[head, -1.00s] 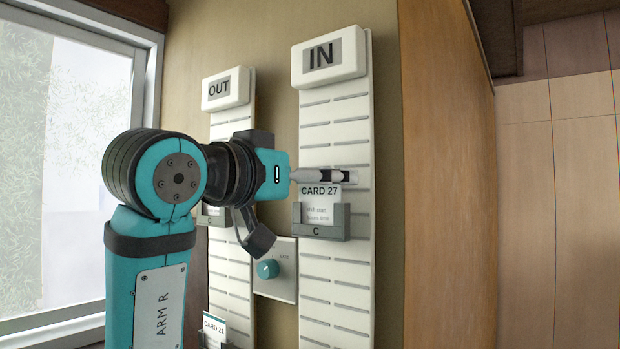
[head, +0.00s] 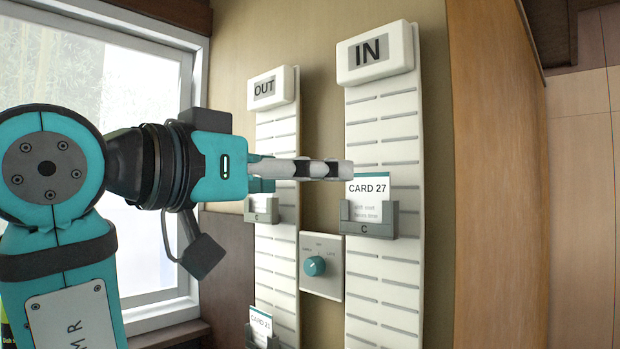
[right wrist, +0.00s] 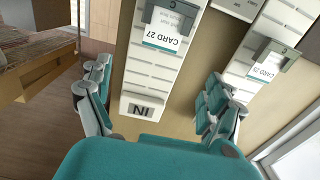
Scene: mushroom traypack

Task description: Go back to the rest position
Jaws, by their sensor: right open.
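My right gripper (head: 340,169) shows side-on in the head view, its fingertips near the upper left of the card marked CARD 27 (head: 368,190). That card stands upright in the grey holder C (head: 372,222) on the white IN rack (head: 385,130). In the right wrist view, the right gripper's fingers (right wrist: 158,80) are spread wide with nothing between them, and CARD 27 (right wrist: 165,30) is beyond them, clear of both. My left gripper is in neither view.
The OUT rack (head: 277,135) stands left of the IN rack, with a card (head: 261,322) low on it. A teal dial (head: 315,266) sits on a panel between the racks. A window (head: 140,110) is at the left, an orange-brown wooden panel (head: 495,180) at the right.

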